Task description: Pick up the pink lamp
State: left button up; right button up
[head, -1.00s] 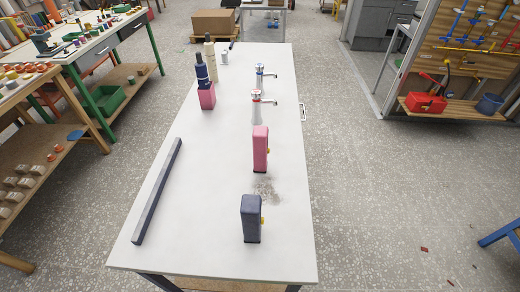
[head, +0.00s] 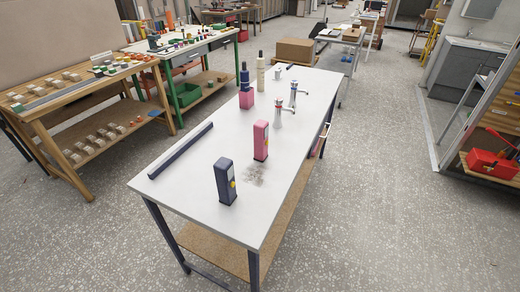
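A tall pink box-shaped object (head: 261,141), which looks like the pink lamp, stands upright on the white table (head: 180,190). It has a dark base and a small yellow part on its right side. A similar dark blue one (head: 224,182) with a yellow part stands nearer to me. Neither of my grippers is in view, and nothing touches the pink object.
A dark bar (head: 182,150) lies along the table's left edge. Behind are two chrome taps (head: 279,114), a pink block (head: 246,99) with a dark bottle (head: 245,76), and a cream bottle (head: 261,70). Workbenches (head: 45,122) stand left. Floor (head: 390,200) is clear right of the table.

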aim_at(261, 128)
jog(key=i+l+u, duration=0.15)
jog(key=l+u, duration=0.35)
jog(key=l, duration=0.4)
jog(key=l+u, duration=0.45)
jog(key=l, duration=0.4)
jog(key=i+l+u, duration=0.25)
jog(key=l, duration=0.25)
jog(key=i+l+u, duration=0.1)
jog(key=l+u, duration=0.15)
jog(key=l, duration=0.3)
jog(key=i+l+u, duration=0.2)
jog(key=l, duration=0.35)
jog(key=l+u, duration=0.25)
jog(key=l, duration=0.3)
jog(key=k, duration=0.05)
